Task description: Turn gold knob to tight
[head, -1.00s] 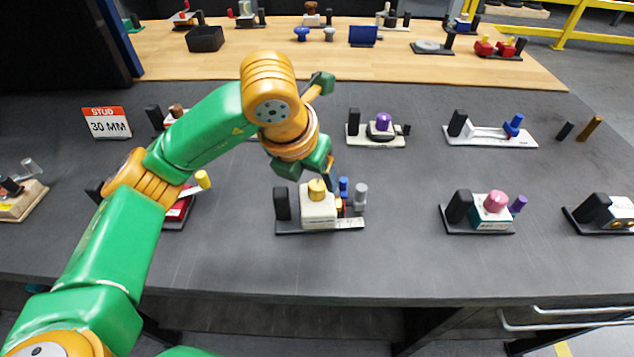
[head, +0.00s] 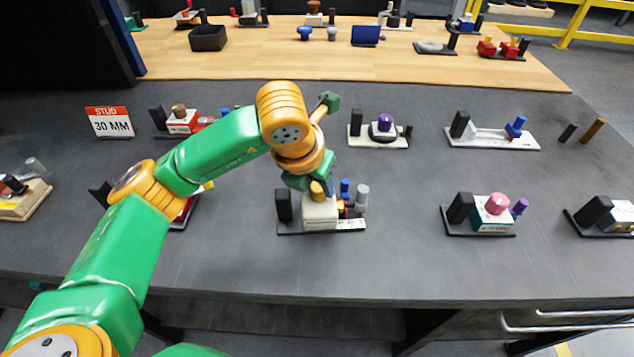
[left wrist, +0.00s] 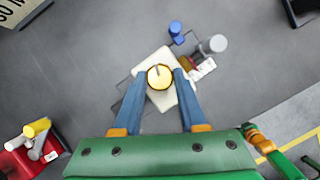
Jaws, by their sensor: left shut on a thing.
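The gold knob (head: 317,190) sits on top of a cream block (head: 320,212) on a dark base plate near the middle of the table. In the left wrist view the gold knob (left wrist: 159,77) is round with a dark pointer line on top. My left gripper (left wrist: 160,76) has its two blue fingers on either side of the knob, shut on it. In the head view the left gripper (head: 318,186) comes down from above and hides part of the knob. Any tight mark cannot be read.
Blue (head: 345,188) and grey (head: 362,194) posts stand close at the right of the block, and a black upright (head: 283,205) at its left. A pink-knob unit (head: 497,203) stands farther right. The table in front is clear.

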